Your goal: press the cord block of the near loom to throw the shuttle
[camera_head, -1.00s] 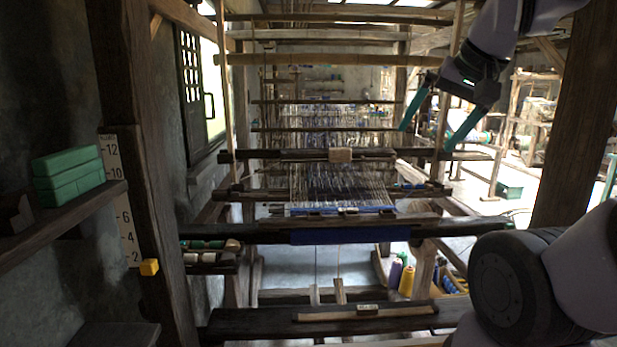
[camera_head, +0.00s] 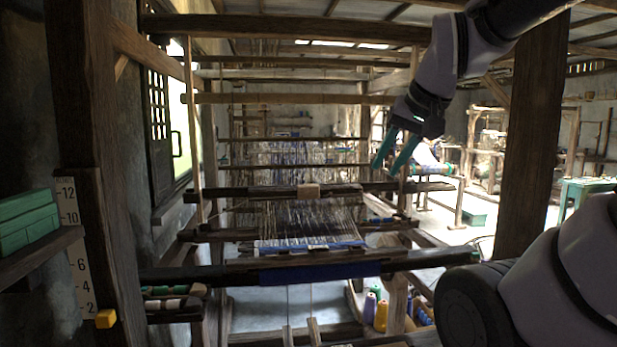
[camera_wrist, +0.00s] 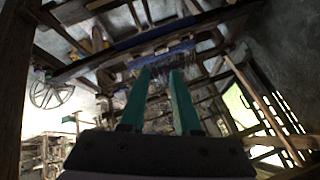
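The near loom's woven cloth and warp (camera_head: 312,218) stretch ahead, behind the dark front beam (camera_head: 215,272). The shuttle cannot be made out.
A thick wooden post (camera_head: 535,130) stands at the right. Green boxes (camera_head: 27,220) rest on a shelf at the left, by a numbered scale (camera_head: 80,245) with a yellow cube (camera_head: 106,318). Thread cones (camera_head: 380,315) stand below the loom. Overhead beams (camera_head: 285,30) cross above.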

